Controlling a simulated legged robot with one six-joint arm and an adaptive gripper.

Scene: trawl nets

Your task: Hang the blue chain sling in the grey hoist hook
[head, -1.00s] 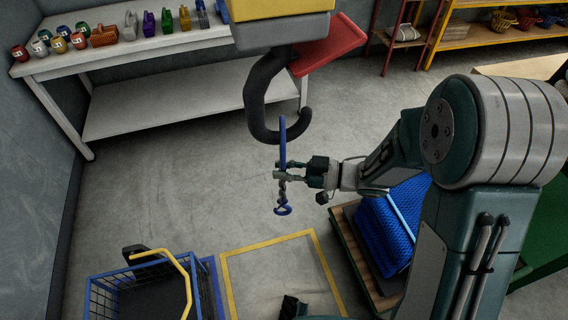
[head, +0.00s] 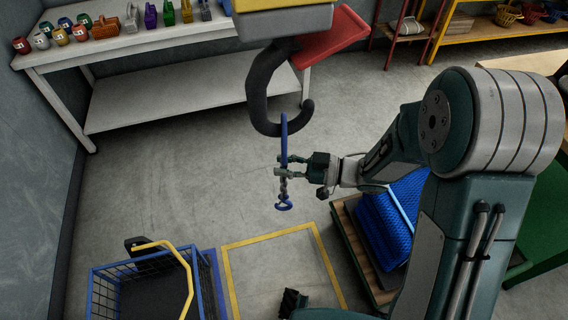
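The blue chain sling (head: 284,132) hangs upright, with a long blue link at the top, a short grey chain below and a blue hook (head: 284,205) at its lower end. My gripper (head: 284,167) is shut on the sling just below the long link. The grey hoist hook (head: 256,95) hangs above, its opening facing up and right. The top of the long link overlaps the bottom of the hook's curve in the picture. I cannot tell whether they touch or whether the link is in front of the hook.
A grey bench (head: 190,38) with several jars and coloured items stands at the back left. A blue wire cart (head: 100,290) with a yellow handle is at lower left. A pallet with blue netting (head: 385,235) lies under my arm.

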